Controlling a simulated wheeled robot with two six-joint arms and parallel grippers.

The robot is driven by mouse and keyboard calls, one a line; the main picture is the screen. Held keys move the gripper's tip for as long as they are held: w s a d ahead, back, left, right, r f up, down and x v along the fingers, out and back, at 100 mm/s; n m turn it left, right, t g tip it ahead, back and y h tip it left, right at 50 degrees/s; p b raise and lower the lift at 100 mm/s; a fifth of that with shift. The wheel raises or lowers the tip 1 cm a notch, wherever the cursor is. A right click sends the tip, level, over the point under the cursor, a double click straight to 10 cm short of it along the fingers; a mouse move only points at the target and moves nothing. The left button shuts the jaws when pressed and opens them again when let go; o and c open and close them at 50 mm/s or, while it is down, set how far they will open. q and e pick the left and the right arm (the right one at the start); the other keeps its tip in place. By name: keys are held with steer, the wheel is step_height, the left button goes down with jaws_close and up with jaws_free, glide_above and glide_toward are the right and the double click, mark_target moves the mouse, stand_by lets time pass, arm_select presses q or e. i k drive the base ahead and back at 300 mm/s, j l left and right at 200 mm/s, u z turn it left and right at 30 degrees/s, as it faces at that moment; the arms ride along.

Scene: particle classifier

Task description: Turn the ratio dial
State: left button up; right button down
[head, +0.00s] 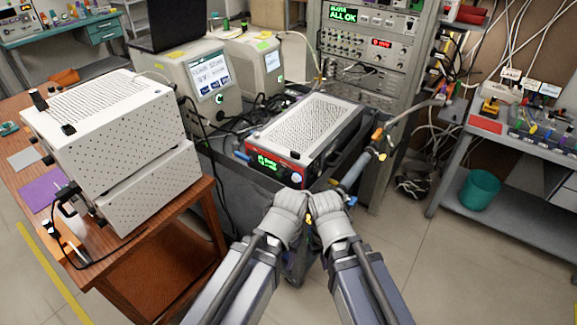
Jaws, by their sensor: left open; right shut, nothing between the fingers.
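The red-framed device (310,130) with a perforated white top stands on a dark cart in the middle. Its front panel carries a green lit display (268,162) at the left. I cannot make out the ratio dial; my grippers hide part of the area below and right of the panel. My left gripper (296,193) is in front of the panel's right end, its fingers foreshortened and hard to see, and it is open. My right gripper (322,196) is close beside it on the right, shut and empty. I cannot tell whether either touches the panel.
White perforated boxes (110,115) stand on a wooden table (160,270) at left. Instruments with screens (208,82) stand behind the device. A rack (368,70) stands at back right. A blue-grey tube (362,165) runs right of the cart.

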mark_target(316, 171)
steer(key=l+u, duration=0.15)
steer(key=l, duration=1.15)
steer(key=k+l+u, duration=0.1)
steer(key=l, duration=1.25)
